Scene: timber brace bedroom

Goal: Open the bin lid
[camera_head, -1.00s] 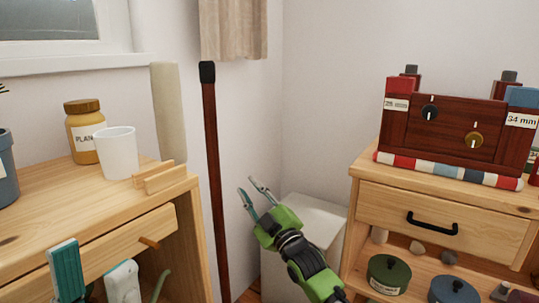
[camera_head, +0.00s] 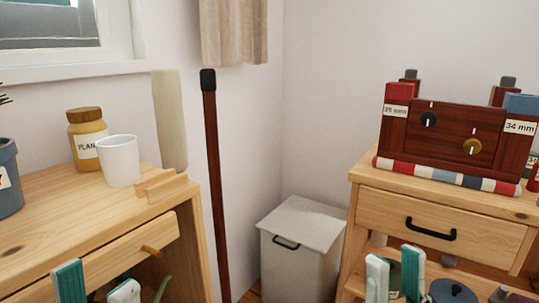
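The white bin (camera_head: 301,268) stands on the floor in the corner, between the two wooden units. Its flat lid (camera_head: 306,222) lies down over the top and looks shut. A dark handle (camera_head: 287,243) shows at the front, just below the lid's front edge. My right gripper (camera_head: 394,256) is at the lower right, in front of the right unit and apart from the bin. Its two teal and white fingers are spread with nothing between them. My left gripper (camera_head: 97,275) is at the lower left, in front of the desk, fingers apart and empty.
The desk (camera_head: 75,233) at the left holds a white cup (camera_head: 119,160) and an amber jar (camera_head: 87,138). A dark red pole (camera_head: 214,180) stands left of the bin. The right drawer unit (camera_head: 436,226) stands close on the bin's right. The space above the lid is clear.

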